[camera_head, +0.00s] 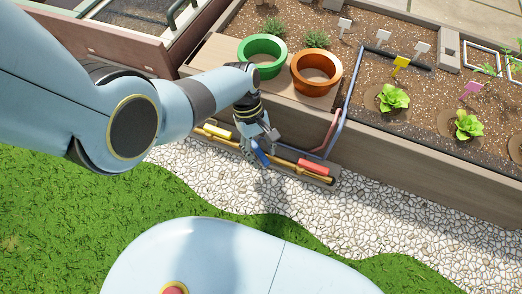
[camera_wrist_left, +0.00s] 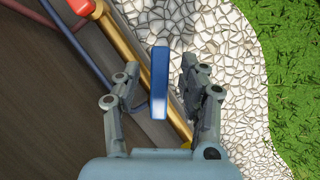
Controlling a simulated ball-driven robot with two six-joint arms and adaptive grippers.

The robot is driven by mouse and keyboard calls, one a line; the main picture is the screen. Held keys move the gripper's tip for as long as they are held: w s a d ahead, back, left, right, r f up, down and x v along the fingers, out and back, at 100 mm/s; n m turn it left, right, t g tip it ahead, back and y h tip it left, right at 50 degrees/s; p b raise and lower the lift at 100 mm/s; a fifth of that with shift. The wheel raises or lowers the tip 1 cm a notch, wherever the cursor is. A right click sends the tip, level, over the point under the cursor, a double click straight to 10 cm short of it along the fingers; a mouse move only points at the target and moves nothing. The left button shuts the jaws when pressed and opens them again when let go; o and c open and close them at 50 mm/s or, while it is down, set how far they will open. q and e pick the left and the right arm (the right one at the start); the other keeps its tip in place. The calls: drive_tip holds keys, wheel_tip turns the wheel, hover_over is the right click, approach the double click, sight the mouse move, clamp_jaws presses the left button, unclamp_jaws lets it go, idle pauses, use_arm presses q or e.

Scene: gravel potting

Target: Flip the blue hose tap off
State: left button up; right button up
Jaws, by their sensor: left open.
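The blue tap handle (camera_head: 261,154) is on a brass pipe (camera_head: 285,167) along the front of the wooden planter. In the left wrist view the blue handle (camera_wrist_left: 160,82) stands lengthwise between my left gripper's fingers, with gaps on both sides. My left gripper (camera_head: 258,146) is open at the handle; it also shows in the left wrist view (camera_wrist_left: 158,92). In the head view the gripper partly hides the handle's base. My right gripper is not in view.
A yellow handle (camera_head: 217,131) and a red handle (camera_head: 313,166) sit on the same pipe. Hoses (camera_head: 345,95) rise beside the red one. Green (camera_head: 262,55) and orange (camera_head: 316,72) pots stand on the planter ledge. White stone paving (camera_head: 370,215) lies in front.

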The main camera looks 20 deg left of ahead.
use_arm(q)
drive_tip(key=shift+c, duration=0.4)
clamp_jaws()
